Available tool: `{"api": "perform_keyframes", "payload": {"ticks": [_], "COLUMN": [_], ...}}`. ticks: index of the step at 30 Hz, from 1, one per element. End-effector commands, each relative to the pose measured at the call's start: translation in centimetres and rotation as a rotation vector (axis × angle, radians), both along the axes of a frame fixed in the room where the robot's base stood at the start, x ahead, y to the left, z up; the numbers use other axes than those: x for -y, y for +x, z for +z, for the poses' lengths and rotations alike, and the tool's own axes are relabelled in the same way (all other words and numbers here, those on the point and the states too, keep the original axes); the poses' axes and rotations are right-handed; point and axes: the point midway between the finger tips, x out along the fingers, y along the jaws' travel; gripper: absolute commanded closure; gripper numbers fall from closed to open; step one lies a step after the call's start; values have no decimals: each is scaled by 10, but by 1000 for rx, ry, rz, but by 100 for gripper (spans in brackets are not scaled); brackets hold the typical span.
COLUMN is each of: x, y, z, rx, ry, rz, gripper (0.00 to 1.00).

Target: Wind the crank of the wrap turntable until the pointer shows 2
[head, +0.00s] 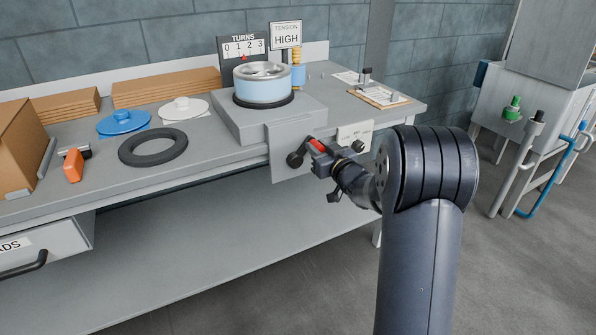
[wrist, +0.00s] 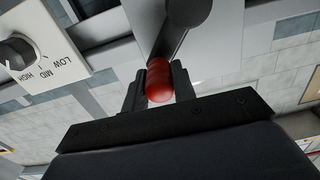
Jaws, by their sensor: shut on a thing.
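The wrap turntable (head: 263,84) stands on the bench, a silver-topped wheel with a light blue side on a grey housing (head: 235,124). Behind it the TURNS scale (head: 243,47) reads 0 to 3. Its small red pointer (head: 244,57) appears to be between 1 and 2. The crank (head: 295,160) is on the housing's front plate, with its red handle (head: 317,145) up and to the right of the dark hub. My gripper (head: 324,158) is shut on the red handle, which also shows between the fingers in the wrist view (wrist: 158,82).
A LOW/MID/HIGH knob (wrist: 17,53) sits right of the crank in the head view. A TENSION HIGH sign (head: 286,35) stands behind the turntable. A black ring (head: 153,147), blue and white lids, and an orange-handled tool (head: 73,165) lie on the bench to the left.

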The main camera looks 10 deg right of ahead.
Motion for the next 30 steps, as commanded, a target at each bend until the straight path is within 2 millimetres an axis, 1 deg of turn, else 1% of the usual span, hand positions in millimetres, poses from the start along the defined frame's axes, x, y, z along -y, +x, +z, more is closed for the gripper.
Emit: {"api": "perform_keyframes", "payload": {"ticks": [1,9,14,22,30], "x": [-4,-4,-13,-37,-37], "y": [-1,-1,-4,-12,-13], "z": [-7,-9,-5,7,9], "rx": [-16,-19,-17,-18,-18], "ry": [-4,-4,-5,-6,-4], "rz": [7,5,6,5,-1], "gripper": [100,100,100,100,100]}}
